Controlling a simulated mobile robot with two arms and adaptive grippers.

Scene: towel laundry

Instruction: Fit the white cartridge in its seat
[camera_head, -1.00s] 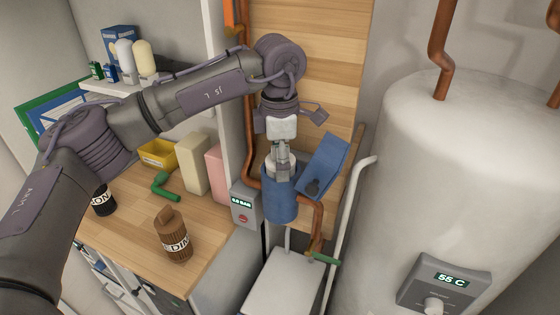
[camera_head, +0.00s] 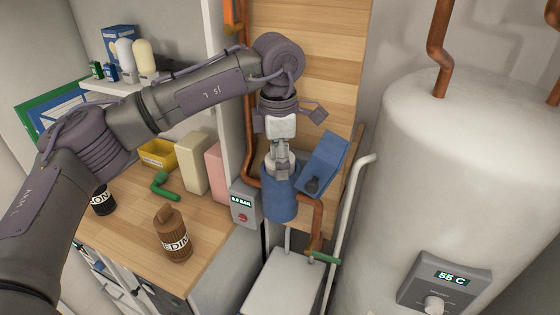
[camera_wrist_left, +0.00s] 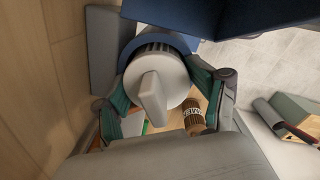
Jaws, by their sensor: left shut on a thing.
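The white cartridge (camera_wrist_left: 152,85) shows in the left wrist view as a round cap with a raised bar handle. My left gripper (camera_head: 280,163) is shut on it, with a green-padded finger on each side of the cap. In the head view the fingers hide most of the cartridge. The blue housing (camera_head: 279,203) stands upright on the copper pipe, and its blue rim (camera_wrist_left: 160,42) shows around the cap's far side. The cartridge is at the mouth of this seat; I cannot tell how deep it sits. The right gripper is out of view.
A tilted blue lid (camera_head: 326,163) stands open right of the housing. A pressure gauge box (camera_head: 243,205) is left of it. A white tank (camera_head: 460,180) fills the right.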

